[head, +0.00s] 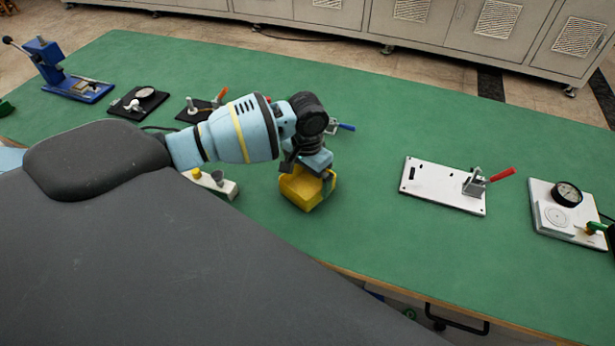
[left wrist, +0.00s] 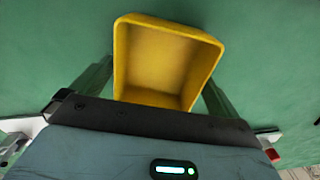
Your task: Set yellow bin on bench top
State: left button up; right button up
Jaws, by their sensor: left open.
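The yellow bin (head: 305,190) is on the green bench top (head: 380,240), near its front edge, and seems to rest on it. My left gripper (head: 318,168) is right above the bin. In the left wrist view the bin (left wrist: 168,58) looks empty, and the open fingers of the left gripper (left wrist: 158,78) stand on either side of it. I cannot tell whether either finger touches the bin. The gripper hides part of the bin's rim in the head view. My right gripper is not in view.
A white plate with a red-handled clamp (head: 440,187) and a gauge fixture (head: 565,210) lie to the right. A white button box (head: 212,182) is close on the left. A blue press (head: 60,75) stands far left. Bare bench surrounds the bin's right side.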

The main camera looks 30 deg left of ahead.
aim_at(307, 189)
pick_arm(q)
notch_tip(307, 189, up, 12)
jog(key=p, duration=0.1)
jog(key=shift+f, duration=0.25)
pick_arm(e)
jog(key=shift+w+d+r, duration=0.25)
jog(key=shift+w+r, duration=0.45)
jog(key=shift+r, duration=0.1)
pick_arm(q)
jog(key=shift+a, duration=0.1)
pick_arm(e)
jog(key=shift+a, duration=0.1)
